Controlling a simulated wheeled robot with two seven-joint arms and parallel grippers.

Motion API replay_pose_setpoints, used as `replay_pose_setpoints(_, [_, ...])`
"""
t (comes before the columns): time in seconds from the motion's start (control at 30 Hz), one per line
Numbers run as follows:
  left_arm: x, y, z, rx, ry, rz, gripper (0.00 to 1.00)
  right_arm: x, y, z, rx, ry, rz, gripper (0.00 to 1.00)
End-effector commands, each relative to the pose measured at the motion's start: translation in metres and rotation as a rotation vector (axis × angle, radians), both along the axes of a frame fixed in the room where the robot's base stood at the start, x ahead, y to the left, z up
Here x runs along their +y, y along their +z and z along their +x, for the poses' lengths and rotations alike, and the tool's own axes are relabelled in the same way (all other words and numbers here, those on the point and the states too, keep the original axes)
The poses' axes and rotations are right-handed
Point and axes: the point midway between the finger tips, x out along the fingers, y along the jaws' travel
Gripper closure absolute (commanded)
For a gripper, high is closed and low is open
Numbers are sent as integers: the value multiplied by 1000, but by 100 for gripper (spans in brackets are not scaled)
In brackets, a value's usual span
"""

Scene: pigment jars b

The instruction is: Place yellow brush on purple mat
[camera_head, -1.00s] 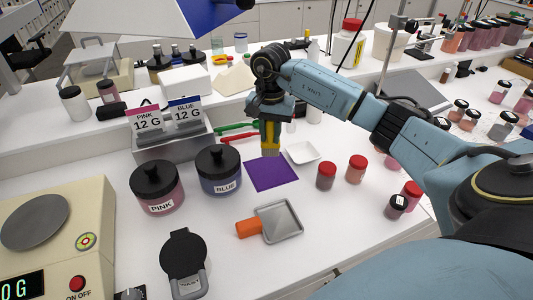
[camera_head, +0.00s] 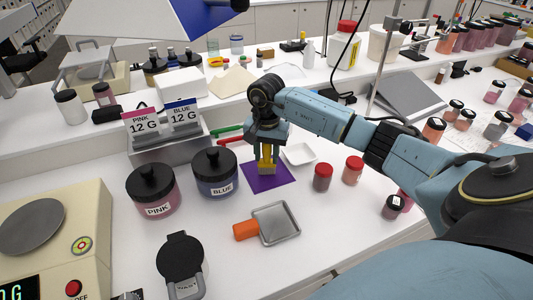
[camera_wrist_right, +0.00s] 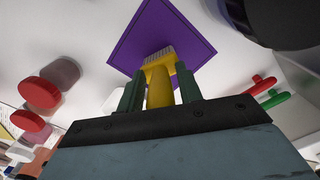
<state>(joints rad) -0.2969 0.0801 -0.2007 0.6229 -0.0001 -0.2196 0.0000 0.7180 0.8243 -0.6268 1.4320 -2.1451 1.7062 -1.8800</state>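The yellow brush (camera_head: 267,164) is upright, bristles down, in my right gripper (camera_head: 266,152). In the right wrist view, the right gripper (camera_wrist_right: 160,82) has a dark finger on each side of the yellow brush (camera_wrist_right: 159,88) and looks shut on it. The bristles are over the purple mat (camera_head: 285,178), near its middle; I cannot tell whether they touch it. The purple mat also shows in the right wrist view (camera_wrist_right: 200,45), flat on the white table. My left gripper is not in view.
A blue jar (camera_head: 215,172) and a pink jar (camera_head: 152,190) stand left of the mat. A white dish (camera_head: 299,155) is behind it at the right. Red-lidded jars (camera_head: 322,178) stand to the right. A metal tray with an orange handle (camera_head: 276,224) lies in front.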

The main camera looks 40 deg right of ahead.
Motion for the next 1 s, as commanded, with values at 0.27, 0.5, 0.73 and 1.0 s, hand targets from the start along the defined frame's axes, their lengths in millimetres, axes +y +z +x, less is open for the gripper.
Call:
replay_pose_setpoints(0.27, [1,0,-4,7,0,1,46,0,0,0,0,0,0,56])
replay_pose_setpoints(0.5, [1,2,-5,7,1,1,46,0,15,1,-6,0,-1,56])
replay_pose_setpoints(0.73, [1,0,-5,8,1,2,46,-1,64,1,-6,1,-1,56])
replay_pose_setpoints(1.0, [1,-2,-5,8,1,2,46,0,111,1,-3,0,0,56])
